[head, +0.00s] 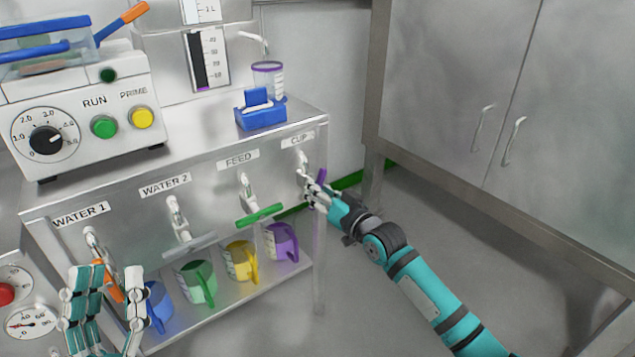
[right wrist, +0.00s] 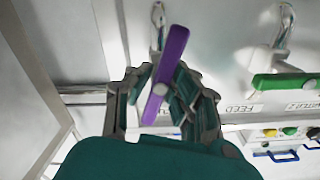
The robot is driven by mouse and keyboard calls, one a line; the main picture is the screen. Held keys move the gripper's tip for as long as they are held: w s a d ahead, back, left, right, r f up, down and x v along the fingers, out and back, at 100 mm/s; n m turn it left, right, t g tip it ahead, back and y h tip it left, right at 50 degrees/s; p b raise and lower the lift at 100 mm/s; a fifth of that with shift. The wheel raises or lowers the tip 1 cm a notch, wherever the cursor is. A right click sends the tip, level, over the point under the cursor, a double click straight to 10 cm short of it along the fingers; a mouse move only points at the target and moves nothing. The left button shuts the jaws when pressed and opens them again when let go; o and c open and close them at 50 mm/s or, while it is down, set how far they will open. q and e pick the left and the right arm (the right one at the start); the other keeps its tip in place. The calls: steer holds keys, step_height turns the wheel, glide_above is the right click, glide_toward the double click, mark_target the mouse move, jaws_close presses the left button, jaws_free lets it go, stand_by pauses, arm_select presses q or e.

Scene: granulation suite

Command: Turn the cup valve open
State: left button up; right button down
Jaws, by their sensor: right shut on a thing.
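The cup valve sits on the panel under the CUP label (head: 300,140), and its purple handle (head: 321,176) stands steeply tilted. My right gripper (head: 312,190) is at that handle. In the right wrist view the purple handle (right wrist: 174,52) runs between the fingers of my right gripper (right wrist: 163,92), which is shut on it. The fingers hide part of the handle in the head view. My left gripper (head: 106,274) is open at the lower left, in front of the WATER 1 valve's orange handle (head: 107,282), without visibly gripping it.
The FEED valve's green handle (head: 260,215) and the WATER 2 valve's pale handle (head: 190,246) lie nearly level to the left. Blue, green, yellow and purple jugs (head: 283,243) stand on the shelf below. A steel cabinet (head: 450,90) is at right, with open floor before it.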

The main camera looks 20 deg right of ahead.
steer(key=shift+n+p, duration=0.55)
steer(key=shift+n, duration=0.25)
steer(key=shift+n+p, duration=0.65)
steer(key=shift+n, duration=0.35)
arm_select(q)
steer(key=w+f+g+y, duration=0.2)
steer(key=w+f+g, duration=0.2)
steer(key=f+g, duration=0.4)
steer(key=shift+w+a+f+y, duration=0.2)
steer(key=shift+w+f+y, duration=0.15)
steer(key=shift+f, duration=1.45)
arm_select(e)
steer(key=shift+f, duration=0.1)
steer(key=c, duration=1.2)
jaws_free()
steer(key=v, duration=1.2)
steer(key=shift+a, duration=0.1)
